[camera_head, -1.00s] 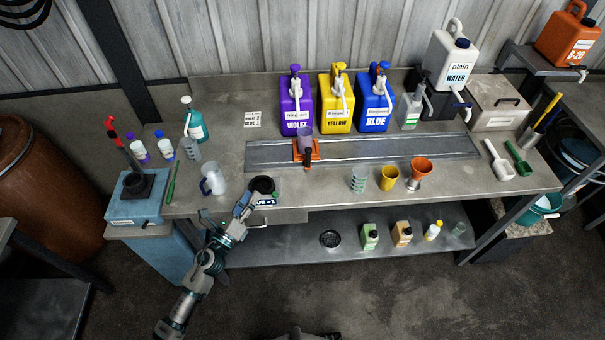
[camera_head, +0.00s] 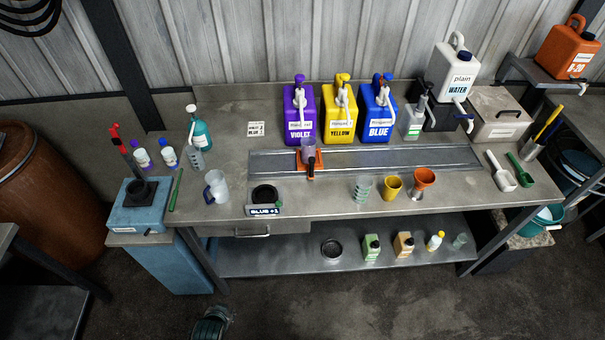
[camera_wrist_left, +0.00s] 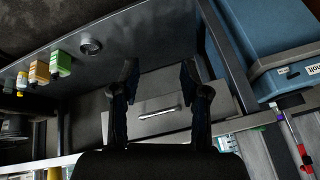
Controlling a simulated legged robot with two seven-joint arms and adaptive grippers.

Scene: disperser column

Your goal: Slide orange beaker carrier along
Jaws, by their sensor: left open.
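The orange beaker carrier (camera_head: 302,167) sits on the left part of a long metal track (camera_head: 410,157), in front of the violet dispenser (camera_head: 299,112). My right gripper is in neither view.
Yellow (camera_head: 338,112) and blue (camera_head: 378,113) dispensers stand behind the track. A black round pad with a "BLUE #1" sign (camera_head: 265,211) is at the bench front. A clear jug (camera_head: 217,187), yellow cup (camera_head: 391,187) and orange funnel (camera_head: 424,178) stand before the track, whose right part is clear.

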